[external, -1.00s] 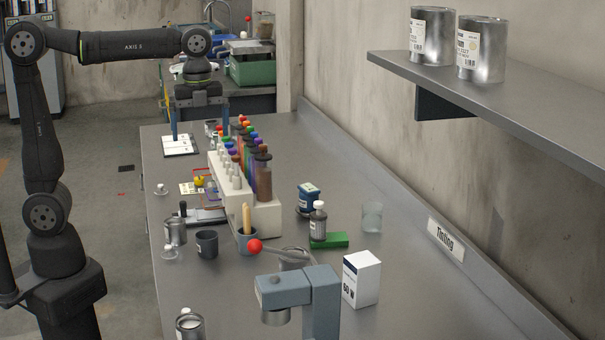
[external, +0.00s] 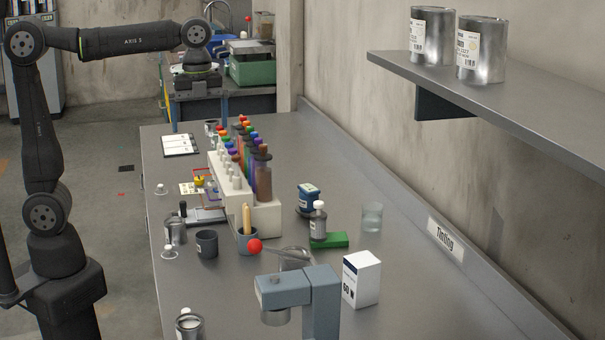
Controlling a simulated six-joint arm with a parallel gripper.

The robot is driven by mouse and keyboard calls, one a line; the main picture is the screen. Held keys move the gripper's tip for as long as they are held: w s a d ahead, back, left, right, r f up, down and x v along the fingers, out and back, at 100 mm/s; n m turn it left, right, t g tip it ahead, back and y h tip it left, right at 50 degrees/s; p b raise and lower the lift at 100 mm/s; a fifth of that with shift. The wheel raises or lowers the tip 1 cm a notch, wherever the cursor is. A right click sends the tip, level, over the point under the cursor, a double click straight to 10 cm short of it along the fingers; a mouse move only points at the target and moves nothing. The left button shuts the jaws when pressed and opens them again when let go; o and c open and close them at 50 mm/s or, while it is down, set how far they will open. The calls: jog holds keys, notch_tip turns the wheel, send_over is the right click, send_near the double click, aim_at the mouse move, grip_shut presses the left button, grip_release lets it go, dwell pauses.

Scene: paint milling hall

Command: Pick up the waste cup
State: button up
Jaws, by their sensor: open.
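No cup carries a readable "waste" label, so I cannot tell for certain which is the waste cup. A plain dark grey cup (external: 207,245) stands upright on the bench, left of centre, and its inside looks dark. A similar grey cup (external: 247,243) with wooden sticks stands to its right by the bottle rack. My gripper (external: 199,115) is at the far end of the bench, pointing down, with its two blue fingers spread apart and nothing seen between them. It is well away from both cups, above and behind them.
A rack (external: 245,205) of colour bottles stands mid-bench. A metal can (external: 175,230) is left of the dark cup, with a small glass stopper (external: 169,253) nearby. A blue-grey stand (external: 318,300) and white box (external: 361,278) are in front. The right rear bench is clear.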

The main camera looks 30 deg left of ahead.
jog(key=c, duration=0.4)
jog(key=shift+o, duration=0.2)
notch_tip(320, 180, down, 10)
jog(key=s+a+f+n+t+h, duration=0.1)
jog(key=s+a+n+h, duration=0.15)
jog(key=n, duration=0.65)
jog(key=n+t+h, duration=0.2)
jog(key=n, duration=0.5)
send_near(215, 254)
jog(key=shift+w+a+f+y, duration=0.15)
jog(key=shift+w+f, duration=0.1)
jog(key=shift+f, duration=0.2)
jog(key=shift+w+d+f+y, duration=0.1)
jog(key=shift+w+f, duration=0.15)
jog(key=shift+f, duration=0.2)
jog(key=shift+w+x, duration=0.2)
jog(key=shift+x, duration=2.5)
